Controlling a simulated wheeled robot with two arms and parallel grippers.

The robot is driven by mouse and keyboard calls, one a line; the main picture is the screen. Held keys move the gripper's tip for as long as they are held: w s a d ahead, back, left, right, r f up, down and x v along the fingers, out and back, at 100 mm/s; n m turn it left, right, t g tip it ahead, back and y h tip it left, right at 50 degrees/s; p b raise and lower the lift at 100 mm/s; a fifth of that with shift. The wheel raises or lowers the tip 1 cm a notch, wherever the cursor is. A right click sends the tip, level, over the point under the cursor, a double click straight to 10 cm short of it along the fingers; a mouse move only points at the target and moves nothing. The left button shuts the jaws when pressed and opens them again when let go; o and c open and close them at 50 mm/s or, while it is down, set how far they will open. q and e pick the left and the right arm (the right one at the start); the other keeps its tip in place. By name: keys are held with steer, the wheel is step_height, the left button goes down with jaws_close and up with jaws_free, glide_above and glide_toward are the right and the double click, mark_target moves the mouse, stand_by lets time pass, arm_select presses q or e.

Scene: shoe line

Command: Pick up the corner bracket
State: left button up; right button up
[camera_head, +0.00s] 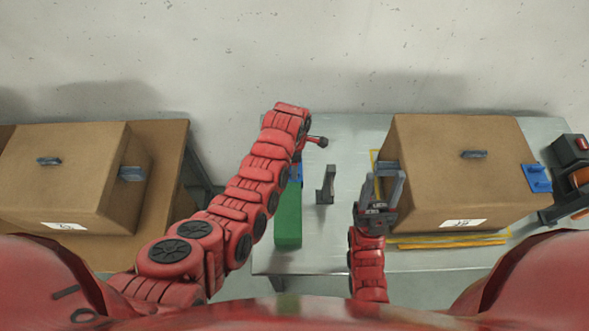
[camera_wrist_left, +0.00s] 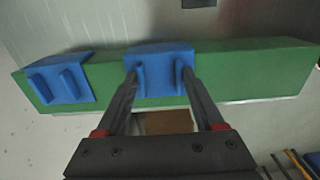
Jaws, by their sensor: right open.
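Two blue corner brackets, each with two upright ribs, sit on a long green block (camera_head: 288,222). In the left wrist view one bracket (camera_wrist_left: 160,60) is in the middle and the other (camera_wrist_left: 60,80) is to its left on the same green block. My left gripper (camera_wrist_left: 160,75) is open, its fingertips on either side of the middle bracket's ribs; I cannot tell if they touch. In the head view my left arm mostly hides this gripper and the brackets. My right gripper (camera_head: 381,180) is open and empty beside the right cardboard box (camera_head: 440,190).
A blue bracket (camera_head: 537,178) is on the right box's corner. A dark grey L-shaped piece (camera_head: 326,186) stands on the metal table (camera_head: 345,125) between the grippers. Another box (camera_head: 60,180) is on the left table. Orange-and-black equipment (camera_head: 573,175) stands at far right.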

arm_select(q)
steer(key=c, duration=0.6)
steer(key=shift+r, duration=0.1)
